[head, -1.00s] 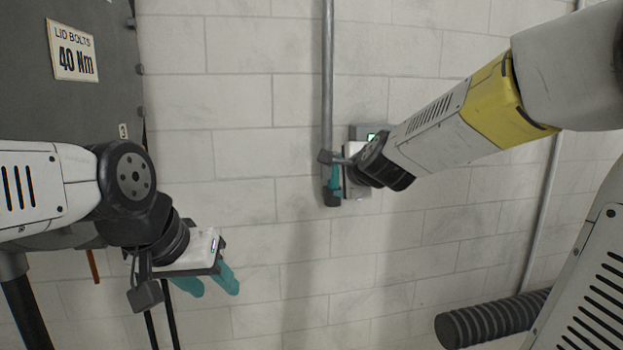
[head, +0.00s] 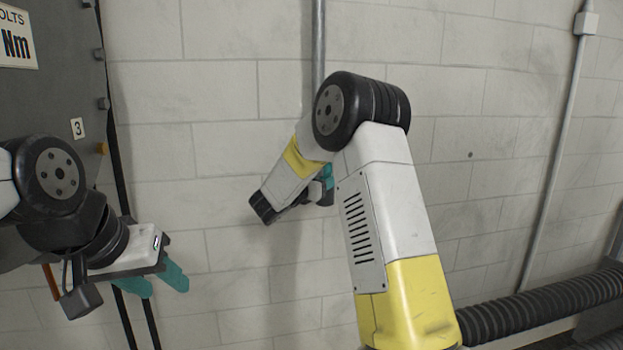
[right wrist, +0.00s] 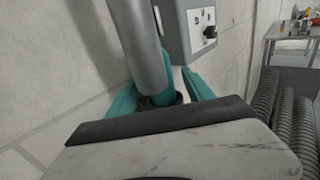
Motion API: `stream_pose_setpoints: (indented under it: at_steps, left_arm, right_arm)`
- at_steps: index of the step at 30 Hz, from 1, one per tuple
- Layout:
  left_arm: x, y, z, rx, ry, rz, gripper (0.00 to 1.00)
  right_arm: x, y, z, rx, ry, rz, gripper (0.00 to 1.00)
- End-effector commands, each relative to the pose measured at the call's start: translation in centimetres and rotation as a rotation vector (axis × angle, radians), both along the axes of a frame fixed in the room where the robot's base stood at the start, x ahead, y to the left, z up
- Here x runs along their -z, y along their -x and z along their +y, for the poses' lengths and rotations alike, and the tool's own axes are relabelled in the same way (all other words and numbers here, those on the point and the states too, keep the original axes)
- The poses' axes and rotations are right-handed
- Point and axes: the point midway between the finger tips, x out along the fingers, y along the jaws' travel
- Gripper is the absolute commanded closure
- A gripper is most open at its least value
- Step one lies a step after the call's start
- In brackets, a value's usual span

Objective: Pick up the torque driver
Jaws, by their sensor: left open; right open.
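In the right wrist view a smooth grey cylinder (right wrist: 144,45) runs down from the top edge to a teal section in a dark collar. It looks like the torque driver, but I cannot be certain. My right gripper (right wrist: 163,84) is open, its teal fingers on either side of the cylinder's lower end; contact cannot be told. In the head view my right gripper (head: 325,184) is small and mostly hidden behind my right arm, close to the wall. My left gripper (head: 154,282) is open and empty at the lower left, teal fingers pointing down and right.
A grey box with a dark knob (right wrist: 209,32) stands right beside the cylinder. A metal conduit (head: 318,45) runs down the block wall (head: 230,160). A dark cabinet (head: 60,95) stands at the left. A ribbed black hose (head: 560,300) lies at the lower right.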

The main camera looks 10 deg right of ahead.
Motion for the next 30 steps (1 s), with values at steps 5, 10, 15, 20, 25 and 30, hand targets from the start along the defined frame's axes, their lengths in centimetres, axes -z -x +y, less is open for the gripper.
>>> stream_pose_setpoints:
  at_steps: [5,10,15,20,25,30]
  left_arm:
    - [0.0,0.0,0.0,0.0,0.0,0.0,0.55]
    - [0.0,0.0,0.0,0.0,0.0,0.0,0.55]
    - [0.0,0.0,0.0,0.0,0.0,0.0,0.55]
    - [0.0,0.0,0.0,0.0,0.0,0.0,0.55]
    - [0.0,0.0,0.0,0.0,0.0,0.0,0.55]
    - [0.0,0.0,0.0,0.0,0.0,0.0,0.55]
  right_arm:
    - [0.5,-2.0,-2.0,0.003,0.002,0.001,0.39]
    - [0.4,-3.2,-3.0,0.0,0.004,0.001,0.39]
    - [0.4,-3.3,-3.1,-0.001,0.003,0.001,0.39]
    - [0.4,-3.3,-3.1,-0.001,0.003,0.001,0.57]
    - [0.4,-3.3,-3.0,-0.001,0.003,0.001,0.91]
    - [0.4,-3.3,-3.0,-0.001,0.003,0.001,1.0]
